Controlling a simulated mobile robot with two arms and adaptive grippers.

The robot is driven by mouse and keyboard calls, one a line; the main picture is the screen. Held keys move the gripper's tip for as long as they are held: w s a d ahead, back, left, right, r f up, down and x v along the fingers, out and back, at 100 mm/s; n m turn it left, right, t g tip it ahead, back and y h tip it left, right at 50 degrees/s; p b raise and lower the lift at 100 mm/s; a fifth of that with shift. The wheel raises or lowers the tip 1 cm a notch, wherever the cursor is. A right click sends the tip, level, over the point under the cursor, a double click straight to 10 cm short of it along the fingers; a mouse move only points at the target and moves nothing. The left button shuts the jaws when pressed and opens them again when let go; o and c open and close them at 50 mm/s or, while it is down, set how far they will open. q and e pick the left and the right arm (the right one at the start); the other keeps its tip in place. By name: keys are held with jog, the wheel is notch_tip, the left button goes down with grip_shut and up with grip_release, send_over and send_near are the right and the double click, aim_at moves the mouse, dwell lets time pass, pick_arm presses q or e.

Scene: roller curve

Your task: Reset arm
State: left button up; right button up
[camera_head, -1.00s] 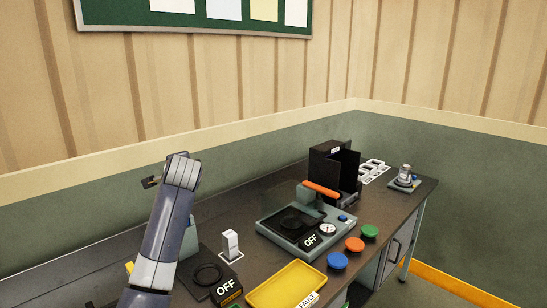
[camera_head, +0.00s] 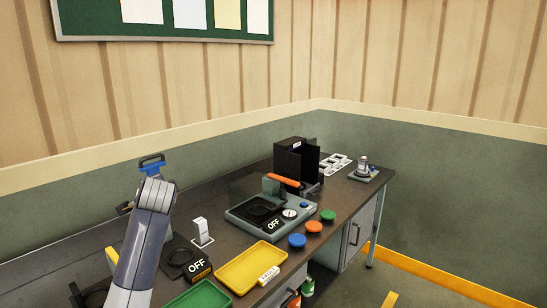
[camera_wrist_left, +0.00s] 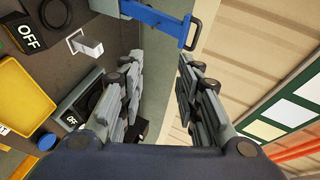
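My left arm rises from the bottom left of the head view, its wrist near the bench's back left; its fingers are mostly hidden there. In the left wrist view my left gripper (camera_wrist_left: 158,88) has its two dark grey fingers apart with nothing between them. A blue bar with a dark end piece (camera_wrist_left: 155,20) lies beyond the fingertips; I cannot tell whether it touches them. A blue handle-like part (camera_head: 152,160) shows just above my wrist in the head view. My right arm and gripper are not in view.
The dark bench (camera_head: 330,206) holds a yellow tray (camera_head: 250,264), a green tray (camera_head: 203,295), a press-like device with an orange handle (camera_head: 284,180), a black box (camera_head: 290,160) and blue, orange and green buttons. A white switch (camera_head: 201,230) stands right of my arm. Walls close off the back.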

pick_arm(q)
jog(key=s+d+f+n+g+h, duration=0.2)
jog(key=s+d+f, duration=0.1)
jog(key=s+f, duration=0.95)
jog(key=s+d+f+n+g+h, duration=0.1)
jog(key=s+d+f+n+g, duration=0.15)
jog(key=s+f, duration=1.05)
jog(key=s+d+f+n+g+h, duration=0.25)
jog(key=s+f, duration=0.25)
jog(key=s, duration=0.7)
jog(key=s+d+f+n+g+h, duration=0.1)
jog(key=s+d+f+n+g, duration=0.3)
jog(key=s, duration=0.9)
notch_tip(320, 180, down, 32)
jog(key=s+a+m+b, duration=0.1)
jog(key=m+b, duration=0.1)
jog(key=b, duration=0.4)
jog(key=s+a+f+b, duration=0.1)
jog(key=s+f+b, duration=0.1)
jog(key=s+f, duration=0.7)
jog(key=s+a+f+b, duration=0.2)
jog(key=s+f, duration=0.6)
jog(key=f, duration=0.5)
jog(key=shift+s+f+m+g+y+b, duration=0.15)
jog(key=shift+s+m+g+y+b, duration=0.2)
jog(key=shift+b, duration=0.3)
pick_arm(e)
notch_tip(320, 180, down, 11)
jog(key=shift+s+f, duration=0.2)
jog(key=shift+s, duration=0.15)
